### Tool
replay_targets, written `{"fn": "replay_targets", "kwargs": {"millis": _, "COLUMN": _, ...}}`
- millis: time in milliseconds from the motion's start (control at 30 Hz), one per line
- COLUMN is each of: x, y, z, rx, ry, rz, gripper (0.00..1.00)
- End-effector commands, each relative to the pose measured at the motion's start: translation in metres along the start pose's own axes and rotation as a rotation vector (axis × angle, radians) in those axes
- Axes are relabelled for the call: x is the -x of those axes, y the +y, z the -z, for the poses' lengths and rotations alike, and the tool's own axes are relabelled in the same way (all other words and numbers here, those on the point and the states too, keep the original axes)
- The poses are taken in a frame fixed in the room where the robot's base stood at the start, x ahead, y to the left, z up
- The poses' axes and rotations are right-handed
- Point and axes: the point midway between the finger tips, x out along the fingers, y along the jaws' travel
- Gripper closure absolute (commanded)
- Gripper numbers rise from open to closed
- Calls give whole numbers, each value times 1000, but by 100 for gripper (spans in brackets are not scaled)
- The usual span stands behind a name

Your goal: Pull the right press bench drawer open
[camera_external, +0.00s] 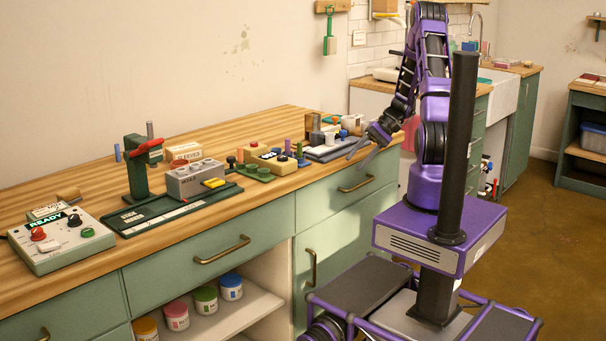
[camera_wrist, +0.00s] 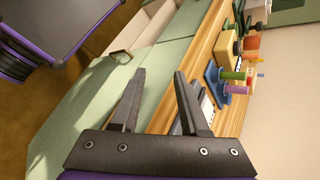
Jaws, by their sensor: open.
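The right press bench drawer (camera_external: 335,196) has a green front with a curved brass handle (camera_external: 356,184). It looks shut, its front level with the rest of the bench. My gripper (camera_external: 358,153) is open and empty, its fingers pointing toward the bench near the worktop's front edge, above the handle in the external view. In the wrist view the open fingers (camera_wrist: 160,73) lie over the green bench front and the worktop edge. The drawer handle cannot be made out there and may be behind a finger. A gap to the handle cannot be judged.
Below the drawer is a cabinet door with a vertical handle (camera_external: 311,268), beside an open shelf (camera_external: 237,308) with several jars. The wooden worktop (camera_external: 283,121) carries blocks, pegs and a green press (camera_external: 138,167). Another shut drawer (camera_external: 205,262) is to the left.

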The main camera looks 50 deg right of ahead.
Motion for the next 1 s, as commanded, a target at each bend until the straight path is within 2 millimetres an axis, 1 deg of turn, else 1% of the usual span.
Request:
{"fn": "replay_targets", "kwargs": {"millis": 33, "x": 3, "y": 17, "z": 4, "rx": -23, "ry": -9, "rz": 40, "gripper": 55}}
{"fn": "replay_targets", "kwargs": {"millis": 167, "x": 17, "y": 46, "z": 26, "rx": -24, "ry": -4, "rz": 144, "gripper": 55}}
{"fn": "replay_targets", "kwargs": {"millis": 267, "x": 32, "y": 72, "z": 48, "rx": -7, "ry": 22, "rz": 240, "gripper": 55}}
{"fn": "replay_targets", "kwargs": {"millis": 367, "x": 51, "y": 106, "z": 71, "rx": 16, "ry": 65, "rz": 356, "gripper": 55}}
{"fn": "replay_targets", "kwargs": {"millis": 400, "x": 59, "y": 122, "z": 78, "rx": 28, "ry": 87, "rz": 405, "gripper": 55}}
{"fn": "replay_targets", "kwargs": {"millis": 500, "x": 80, "y": 158, "z": 92, "rx": 66, "ry": 148, "rz": 516, "gripper": 55}}
{"fn": "replay_targets", "kwargs": {"millis": 600, "x": 95, "y": 185, "z": 98, "rx": 100, "ry": 200, "rz": 591, "gripper": 55}}
{"fn": "replay_targets", "kwargs": {"millis": 700, "x": 104, "y": 200, "z": 99, "rx": 120, "ry": 232, "rz": 633, "gripper": 55}}
{"fn": "replay_targets", "kwargs": {"millis": 767, "x": 106, "y": 203, "z": 99, "rx": 128, "ry": 240, "rz": 644, "gripper": 55}}
{"fn": "replay_targets", "kwargs": {"millis": 867, "x": 102, "y": 200, "z": 101, "rx": 131, "ry": 243, "rz": 649, "gripper": 55}}
{"fn": "replay_targets", "kwargs": {"millis": 1000, "x": 86, "y": 186, "z": 104, "rx": 130, "ry": 240, "rz": 648, "gripper": 55}}
